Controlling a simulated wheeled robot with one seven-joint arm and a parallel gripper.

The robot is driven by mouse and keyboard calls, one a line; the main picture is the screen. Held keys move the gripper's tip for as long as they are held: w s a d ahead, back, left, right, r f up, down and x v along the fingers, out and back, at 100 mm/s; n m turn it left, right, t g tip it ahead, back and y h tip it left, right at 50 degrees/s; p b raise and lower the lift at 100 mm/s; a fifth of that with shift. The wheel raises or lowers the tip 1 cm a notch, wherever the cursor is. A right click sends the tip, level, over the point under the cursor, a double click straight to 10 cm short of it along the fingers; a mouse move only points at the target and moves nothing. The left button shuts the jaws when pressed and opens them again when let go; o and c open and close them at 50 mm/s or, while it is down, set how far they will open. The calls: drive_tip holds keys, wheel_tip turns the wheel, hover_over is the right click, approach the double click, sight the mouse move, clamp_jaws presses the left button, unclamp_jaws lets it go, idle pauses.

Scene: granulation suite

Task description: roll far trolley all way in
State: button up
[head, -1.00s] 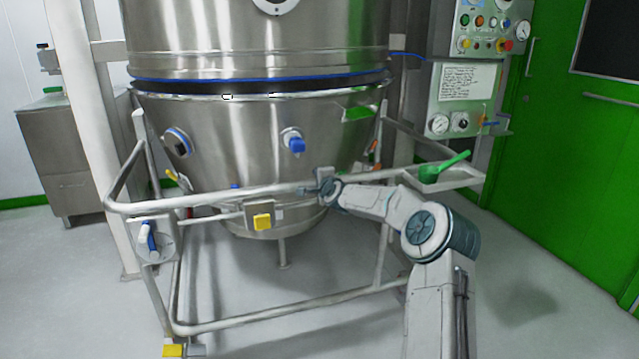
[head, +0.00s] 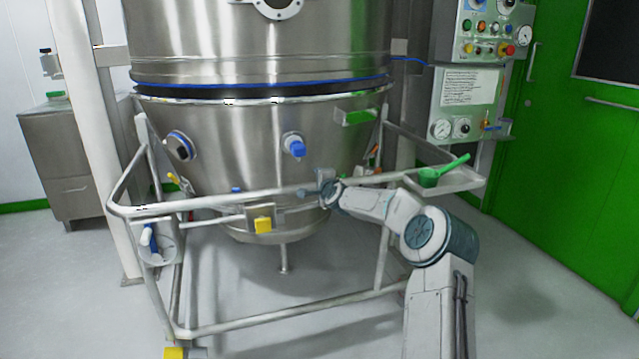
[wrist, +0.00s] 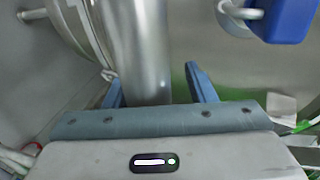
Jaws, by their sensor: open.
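The trolley is a tubular steel frame (head: 290,314) carrying a conical steel bowl (head: 235,140). The bowl stands beneath the upper vessel (head: 260,45), with a narrow dark gap below the vessel's blue seal. My gripper (head: 318,190) is at the trolley's front push rail (head: 225,199), near the middle. In the wrist view, a steel tube runs between my open blue fingers (wrist: 160,90), which stand apart on either side of it. Whether a finger touches the tube cannot be told. A yellow block (head: 263,225) sits below the rail. The trolley's far wheels are hidden.
A white post (head: 100,150) stands left of the trolley, with a steel cabinet (head: 65,165) behind it. A control panel (head: 468,100) and green door (head: 560,150) are at right. A green scoop (head: 440,172) lies on a side tray. Floor at right is clear.

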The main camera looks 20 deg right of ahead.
drive_tip(key=shift+s, duration=0.1)
drive_tip(key=s+r+p, duration=0.2)
drive_tip(key=s, duration=1.1)
drive_tip(key=shift+s+d+r, duration=0.15)
drive_tip(key=shift+d+r, duration=0.05)
drive_tip(key=shift+r, duration=0.15)
drive_tip(key=shift+c, duration=0.3)
